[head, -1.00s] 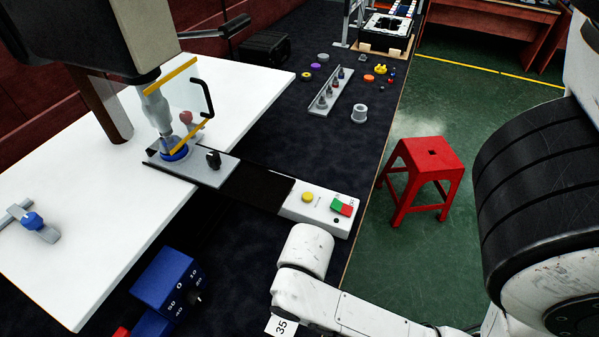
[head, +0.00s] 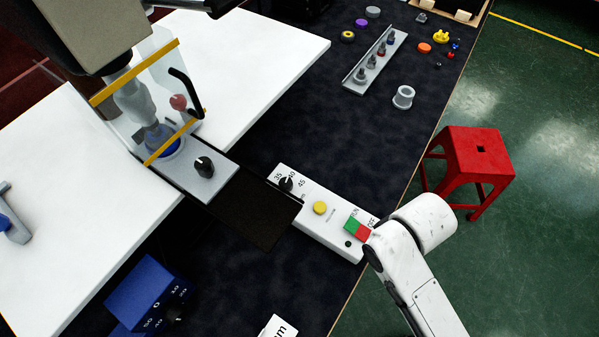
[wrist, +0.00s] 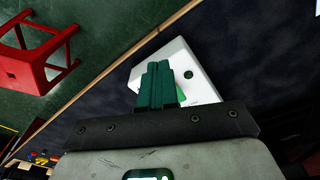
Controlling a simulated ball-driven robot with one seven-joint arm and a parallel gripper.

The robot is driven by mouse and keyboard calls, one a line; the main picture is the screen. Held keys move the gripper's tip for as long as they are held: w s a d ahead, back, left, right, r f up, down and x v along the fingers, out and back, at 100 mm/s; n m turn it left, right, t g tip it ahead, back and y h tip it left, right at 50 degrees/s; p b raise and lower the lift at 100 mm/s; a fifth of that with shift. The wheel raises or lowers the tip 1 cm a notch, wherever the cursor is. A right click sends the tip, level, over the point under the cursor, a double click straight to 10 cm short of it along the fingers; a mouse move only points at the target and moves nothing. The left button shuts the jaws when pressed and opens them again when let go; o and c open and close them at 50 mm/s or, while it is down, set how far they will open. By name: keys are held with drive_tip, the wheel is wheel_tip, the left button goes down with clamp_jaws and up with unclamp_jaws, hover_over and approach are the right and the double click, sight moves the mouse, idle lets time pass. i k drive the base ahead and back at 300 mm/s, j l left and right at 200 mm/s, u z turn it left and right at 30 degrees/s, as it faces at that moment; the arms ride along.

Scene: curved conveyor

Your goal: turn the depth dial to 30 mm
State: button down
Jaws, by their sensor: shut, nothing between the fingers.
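A blue box (head: 136,292) with numbers around a black knob (head: 173,314) is at the lower left of the head view. The 0, 10, 20, 40 and 50 marks show. Where the knob points is too dark to tell. Another black knob (head: 286,184) sits on the white control box (head: 297,204), beside marks 35, 40 and 45. My gripper (wrist: 157,72) has green fingers, shut and empty. In the wrist view they point toward the end of the control box (wrist: 199,62) with the green button. The head view does not show the fingers.
The machine (head: 140,105) with a clear yellow-edged guard and a black knob (head: 204,167) on its plate stands at left. A red stool (head: 470,160) stands at right. Yellow (head: 320,208), green and red (head: 358,229) buttons are on the control box. A grey rack (head: 376,62) is beyond.

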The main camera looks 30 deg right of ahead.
sight(286, 182)
drive_tip(key=l+z, duration=0.1)
drive_tip(key=l, duration=0.45)
drive_tip(key=i+l+z, duration=0.1)
drive_tip(key=l, duration=0.4)
drive_tip(key=i+l, duration=0.15)
drive_tip(key=l, duration=0.4)
drive_tip(key=z, duration=0.05)
